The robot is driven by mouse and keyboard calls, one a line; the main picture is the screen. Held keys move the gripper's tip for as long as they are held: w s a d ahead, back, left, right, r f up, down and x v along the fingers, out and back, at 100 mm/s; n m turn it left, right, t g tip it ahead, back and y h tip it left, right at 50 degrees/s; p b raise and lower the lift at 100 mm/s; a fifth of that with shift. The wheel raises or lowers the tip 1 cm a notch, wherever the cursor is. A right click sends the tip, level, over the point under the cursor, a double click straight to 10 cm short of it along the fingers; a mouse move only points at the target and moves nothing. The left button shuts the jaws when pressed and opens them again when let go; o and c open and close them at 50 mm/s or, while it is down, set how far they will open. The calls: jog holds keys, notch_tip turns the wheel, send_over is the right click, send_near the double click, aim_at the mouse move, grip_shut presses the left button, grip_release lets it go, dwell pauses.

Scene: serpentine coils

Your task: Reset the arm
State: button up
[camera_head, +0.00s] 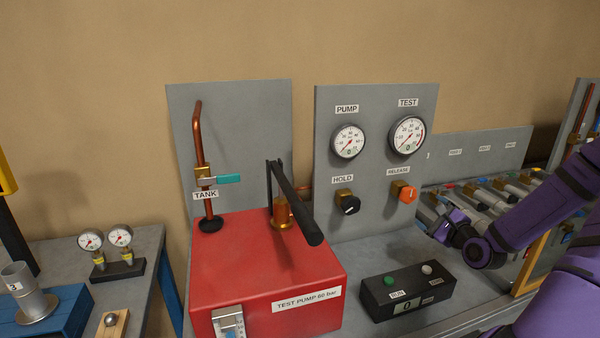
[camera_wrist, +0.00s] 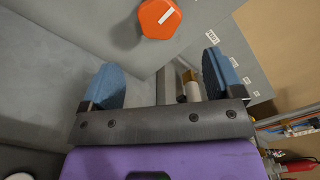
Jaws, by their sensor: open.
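My gripper shows in the wrist view (camera_wrist: 160,85) with its two blue fingertips wide apart and nothing between them. In the head view my purple arm comes in from the right, and its end is near the orange RELEASE knob (camera_head: 404,192), to the right of it and lower. The gripper's fingers are hard to make out there. In the wrist view the orange knob (camera_wrist: 159,18) is beyond the fingertips, at the top, and apart from them.
A red test pump (camera_head: 262,270) with a black lever (camera_head: 296,205) stands left of centre. A black RUN box (camera_head: 407,289) sits on the bench below the gauge panel (camera_head: 375,110). Several fittings lie in a rack (camera_head: 490,200) behind my arm. Two small gauges (camera_head: 105,240) stand far left.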

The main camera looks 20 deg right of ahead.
jog(key=a+r+n+g+h, duration=0.2)
jog(key=a+r+n+g, duration=0.9)
jog(key=a+n, duration=0.45)
jog(key=s+a+r+n+y, duration=0.1)
jog(key=s+a+r+n, duration=0.4)
jog(key=s, duration=0.6)
jog(key=s+a+r+n+g+y, duration=0.1)
jog(key=s+a+r+n+y, duration=0.1)
jog(key=s+a+r+n, duration=0.3)
jog(key=s+a+r, duration=0.4)
jog(key=s, duration=0.2)
jog(key=shift+s+a+g, duration=0.3)
jog(key=shift+a, duration=0.05)
jog(key=shift+n, duration=0.25)
